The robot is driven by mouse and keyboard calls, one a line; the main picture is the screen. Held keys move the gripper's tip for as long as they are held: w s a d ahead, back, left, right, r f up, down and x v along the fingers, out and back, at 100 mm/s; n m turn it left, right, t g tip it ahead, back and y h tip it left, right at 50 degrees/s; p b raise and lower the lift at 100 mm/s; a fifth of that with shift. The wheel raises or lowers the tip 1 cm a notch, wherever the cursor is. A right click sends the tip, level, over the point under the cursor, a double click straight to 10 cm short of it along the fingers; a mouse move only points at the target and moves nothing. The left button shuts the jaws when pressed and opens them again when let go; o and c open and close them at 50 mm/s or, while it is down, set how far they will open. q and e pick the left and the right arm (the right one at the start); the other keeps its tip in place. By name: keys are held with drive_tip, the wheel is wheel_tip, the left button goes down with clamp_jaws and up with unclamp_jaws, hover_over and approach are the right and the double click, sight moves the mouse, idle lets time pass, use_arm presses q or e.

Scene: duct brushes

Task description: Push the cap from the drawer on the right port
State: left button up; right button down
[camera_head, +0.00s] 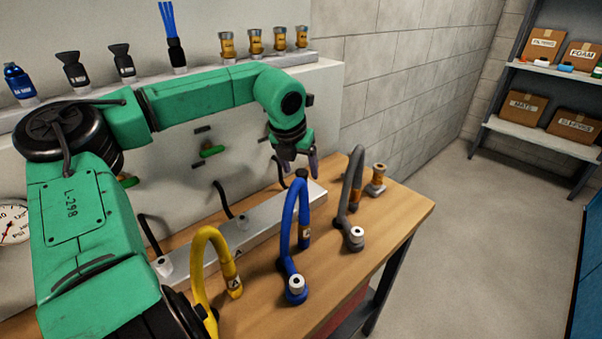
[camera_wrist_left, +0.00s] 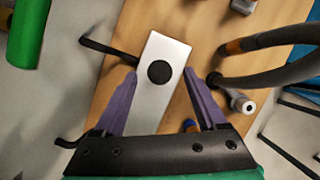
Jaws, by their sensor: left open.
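A metal bar (camera_head: 255,228) lies along the bench, with fittings on it and thin black hoses running to the wall panel. A round black cap-like piece (camera_head: 302,174) sits at the bar's right end. It shows as a black disc in the left wrist view (camera_wrist_left: 159,72), on the bar (camera_wrist_left: 163,105). My left gripper (camera_head: 298,168) is above this end, pointing down, with its purple fingers apart. In the wrist view the open gripper (camera_wrist_left: 161,82) has the disc between its fingertips, with nothing held. Whether the disc is fully seated cannot be told. My right gripper is out of view.
Yellow (camera_head: 203,262), blue (camera_head: 303,217) and grey (camera_head: 351,190) hoses stand along the bench front, the grey one close to my left gripper. A brass fitting (camera_head: 377,178) stands behind. Several fittings line the upper ledge. A red part (camera_head: 345,313) shows under the bench.

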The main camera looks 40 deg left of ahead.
use_arm(q)
drive_tip(key=v, duration=1.2)
drive_tip(key=shift+r+b, duration=0.15)
drive_tip(key=shift+b, duration=0.15)
drive_tip(key=shift+s+d, duration=0.1)
